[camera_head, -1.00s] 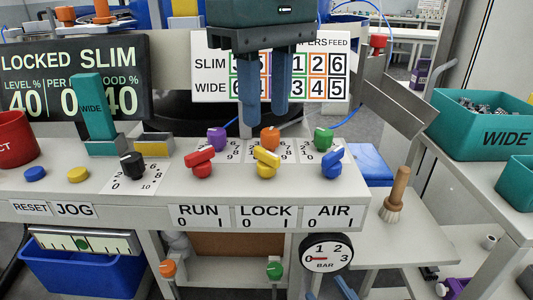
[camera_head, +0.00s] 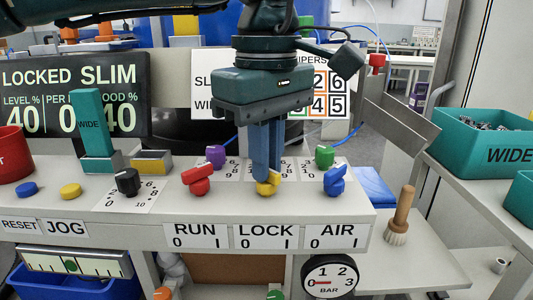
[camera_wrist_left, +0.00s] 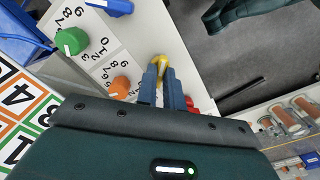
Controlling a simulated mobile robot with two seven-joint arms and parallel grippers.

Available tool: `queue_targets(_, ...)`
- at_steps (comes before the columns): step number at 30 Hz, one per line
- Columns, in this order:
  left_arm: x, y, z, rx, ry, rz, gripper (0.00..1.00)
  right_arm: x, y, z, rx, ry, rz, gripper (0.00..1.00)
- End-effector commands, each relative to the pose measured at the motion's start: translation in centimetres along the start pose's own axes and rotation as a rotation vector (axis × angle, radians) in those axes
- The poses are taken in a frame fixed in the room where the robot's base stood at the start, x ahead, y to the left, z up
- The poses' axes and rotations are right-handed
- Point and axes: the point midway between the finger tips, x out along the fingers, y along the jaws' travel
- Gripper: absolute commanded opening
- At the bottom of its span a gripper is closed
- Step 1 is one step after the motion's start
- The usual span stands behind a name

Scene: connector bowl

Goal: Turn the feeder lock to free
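The feeder lock is the yellow knob (camera_head: 269,187) above the LOCK 0/I label (camera_head: 265,237) on the console. My left gripper (camera_head: 266,178) points down at it, with its blue fingers on the knob and hiding part of it. In the left wrist view the yellow knob (camera_wrist_left: 163,64) sits between the fingertips (camera_wrist_left: 161,78), which look closed on its bar. The knob's exact angle is partly hidden. The display (camera_head: 70,95) reads LOCKED SLIM. My right gripper is not in view.
A red knob (camera_head: 197,180) and a blue knob (camera_head: 335,180) stand close on either side. Purple (camera_head: 215,155) and green (camera_head: 325,155) knobs are behind. A wooden-handled brush (camera_head: 401,215) stands right.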

Motion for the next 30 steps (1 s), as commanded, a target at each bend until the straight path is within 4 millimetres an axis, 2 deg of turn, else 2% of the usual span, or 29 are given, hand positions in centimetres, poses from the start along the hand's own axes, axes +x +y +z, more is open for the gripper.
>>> queue_targets(3,0.00,0.00,0.00,0.000,0.000,0.000,0.00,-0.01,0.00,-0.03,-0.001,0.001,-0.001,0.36)
queue_targets(17,-0.11,0.00,0.00,-0.039,-0.001,0.000,0.00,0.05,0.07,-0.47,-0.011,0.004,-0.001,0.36)
queue_targets(23,-0.20,0.01,-0.03,-0.146,-0.003,-0.001,0.00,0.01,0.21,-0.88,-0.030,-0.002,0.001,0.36)
queue_targets(30,-0.22,0.00,0.01,-0.354,-0.003,-0.003,0.00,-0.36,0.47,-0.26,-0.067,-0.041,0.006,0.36)
